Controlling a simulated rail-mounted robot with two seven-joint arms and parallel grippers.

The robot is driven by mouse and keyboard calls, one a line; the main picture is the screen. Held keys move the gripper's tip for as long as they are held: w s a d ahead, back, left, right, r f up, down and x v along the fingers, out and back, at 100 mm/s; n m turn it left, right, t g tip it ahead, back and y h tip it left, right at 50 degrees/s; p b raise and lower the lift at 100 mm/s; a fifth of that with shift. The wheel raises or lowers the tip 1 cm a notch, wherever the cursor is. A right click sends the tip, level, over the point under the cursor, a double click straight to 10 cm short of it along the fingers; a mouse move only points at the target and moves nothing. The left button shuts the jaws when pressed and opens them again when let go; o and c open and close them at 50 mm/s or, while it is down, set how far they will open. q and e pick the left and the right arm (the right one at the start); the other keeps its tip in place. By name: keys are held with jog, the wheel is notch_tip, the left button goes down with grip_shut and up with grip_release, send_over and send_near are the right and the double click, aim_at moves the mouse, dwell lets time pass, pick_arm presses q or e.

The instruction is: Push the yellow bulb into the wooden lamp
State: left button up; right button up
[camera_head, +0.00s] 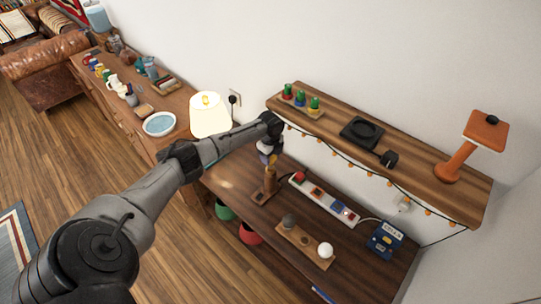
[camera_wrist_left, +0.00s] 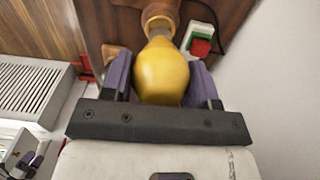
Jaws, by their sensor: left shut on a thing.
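My left gripper (camera_head: 268,157) is above the dark wooden desk, directly over the wooden lamp (camera_head: 269,182), a small upright post on a square base. In the left wrist view my left gripper (camera_wrist_left: 161,75) has its purple fingers shut on the yellow bulb (camera_wrist_left: 162,70), one finger on each side. The bulb's narrow end points at the top of the wooden lamp (camera_wrist_left: 161,8) and lines up with it. I cannot tell how far the bulb's base is inside the socket. In the head view the bulb is mostly hidden by the gripper.
A white power strip (camera_head: 324,201) with coloured plugs lies right of the lamp. A wooden bulb holder (camera_head: 305,244) with a white bulb (camera_head: 325,250) is in front. A blue box (camera_head: 385,240) stands farther right. A shelf (camera_head: 420,180) with an orange lamp (camera_head: 473,140) runs above the desk.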

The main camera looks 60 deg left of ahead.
pick_arm(q)
jog(key=shift+f+b, duration=0.7)
jog(key=shift+f, duration=0.4)
jog(key=shift+f, duration=0.25)
dwell(0.6)
dwell(0.5)
jog(key=shift+f, duration=0.2)
dwell(0.4)
dwell(0.8)
jog(key=o, duration=1)
